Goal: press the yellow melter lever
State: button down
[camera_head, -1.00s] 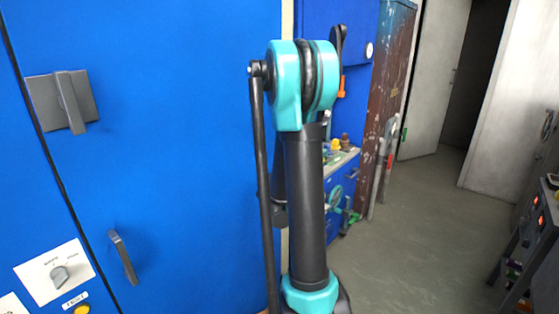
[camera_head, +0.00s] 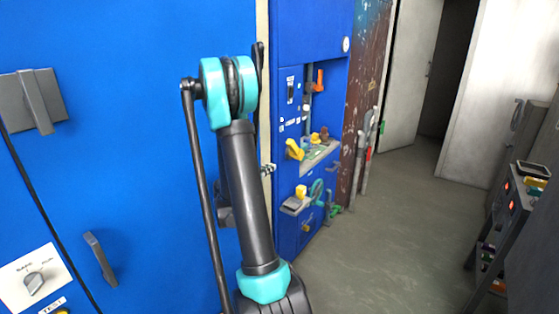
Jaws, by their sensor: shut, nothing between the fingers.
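A bright yellow lever-like piece (camera_head: 294,149) sticks out from the front of the blue machine panel (camera_head: 288,115), right of my arm. It looks like the yellow melter lever, but it is small and I cannot be sure. A smaller yellow part (camera_head: 301,191) sits lower on the same machine. My arm stands in front of the machine's left edge, with its teal elbow high and left of the yellow lever. My gripper cannot be made out; the arm may be hiding it. Nothing of mine is seen touching the lever.
A large blue cabinet with a grey handle (camera_head: 38,101) fills the left side. An orange-tipped handle (camera_head: 319,79) and a small shelf (camera_head: 318,156) are on the machine. A dark cart (camera_head: 508,205) stands at the right. The grey floor (camera_head: 400,235) between is clear.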

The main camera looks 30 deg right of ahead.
send_near(292, 150)
notch_tip(292, 150, down, 4)
jog(key=d, duration=0.3)
jog(key=w+d+r, duration=0.2)
jog(key=r, duration=0.1)
jog(key=shift+w+d, duration=0.15)
jog(key=shift+d, duration=0.15)
jog(key=shift+r, duration=0.1)
jog(key=shift+d+r, duration=0.1)
jog(key=shift+r, duration=0.1)
